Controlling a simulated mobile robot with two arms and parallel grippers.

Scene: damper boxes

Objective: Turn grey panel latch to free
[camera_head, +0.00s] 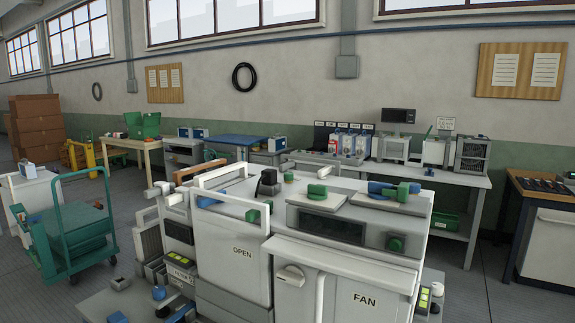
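A grey box unit stands in the foreground. Its left front panel, marked OPEN (241,270), is pale grey. Its right front panel, marked FAN (385,301), is pale grey too. Neither of my grippers shows in this view.
Green knobs (317,190) and a blue and green fitting (392,190) sit on the unit's top. A green cart (80,235) stands at the left. A workbench (455,180) with instruments runs behind. Open floor (480,295) lies at the right.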

